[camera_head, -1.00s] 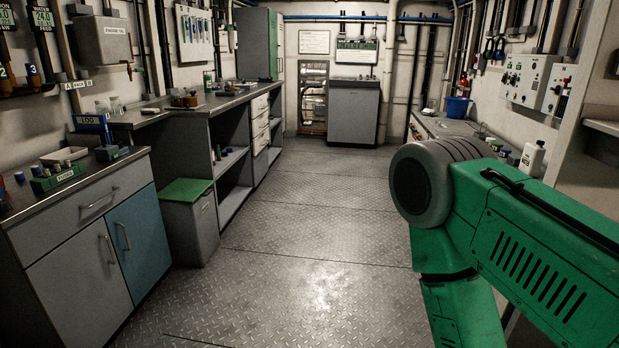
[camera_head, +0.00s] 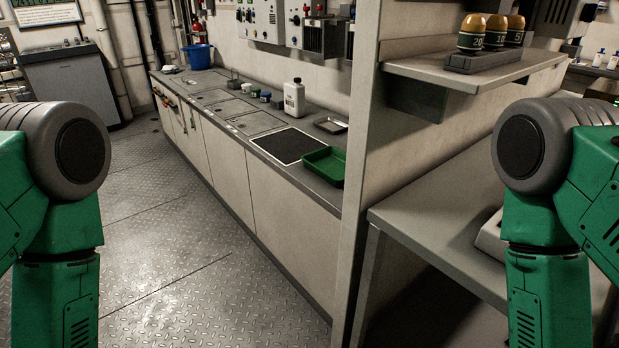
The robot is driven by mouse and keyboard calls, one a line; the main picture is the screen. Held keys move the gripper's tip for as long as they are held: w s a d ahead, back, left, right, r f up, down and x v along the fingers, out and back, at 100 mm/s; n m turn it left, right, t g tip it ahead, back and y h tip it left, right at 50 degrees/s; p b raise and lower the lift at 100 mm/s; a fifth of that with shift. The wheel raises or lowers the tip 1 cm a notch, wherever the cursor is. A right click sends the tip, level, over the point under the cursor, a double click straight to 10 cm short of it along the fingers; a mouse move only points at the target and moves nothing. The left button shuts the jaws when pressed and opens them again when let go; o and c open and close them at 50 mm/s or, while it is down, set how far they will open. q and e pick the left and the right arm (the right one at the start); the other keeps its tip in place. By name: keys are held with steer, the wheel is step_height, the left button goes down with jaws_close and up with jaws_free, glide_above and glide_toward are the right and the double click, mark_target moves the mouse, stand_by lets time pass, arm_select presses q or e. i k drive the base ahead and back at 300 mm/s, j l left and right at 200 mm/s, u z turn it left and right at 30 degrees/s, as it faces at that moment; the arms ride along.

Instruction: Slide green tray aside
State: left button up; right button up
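The green tray (camera_head: 326,165) is a shallow rectangular tray on the grey worktop, close to the counter's front edge. It lies at the right end of a black square panel (camera_head: 291,146) with a pale border, beside the upright post. It looks empty. My two green arms stand at the left and right edges of the picture, well apart from the tray. Both grippers are outside the picture.
A white bottle (camera_head: 294,99), small jars (camera_head: 265,97) and a small metal dish (camera_head: 331,125) stand behind the panel. A blue bucket (camera_head: 198,57) is at the far end. A post (camera_head: 361,140) and shelf (camera_head: 475,68) border the counter's right. The floor (camera_head: 180,250) before it is clear.

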mark_target(329, 162)
steer(key=i+j+z, duration=0.25)
steer(key=j+z, duration=0.2)
steer(key=j, duration=0.8)
steer(key=i+j+z, duration=0.25)
steer(key=i+j, duration=0.15)
steer(key=j, duration=0.25)
steer(key=i+j+z, duration=0.15)
steer(key=j, duration=0.25)
steer(key=i+j+z, duration=0.15)
steer(key=j, duration=0.2)
steer(key=i+j+z, duration=0.1)
steer(key=j, duration=0.35)
steer(key=i+j+z, duration=0.15)
steer(key=j, duration=0.25)
steer(key=i, duration=0.1)
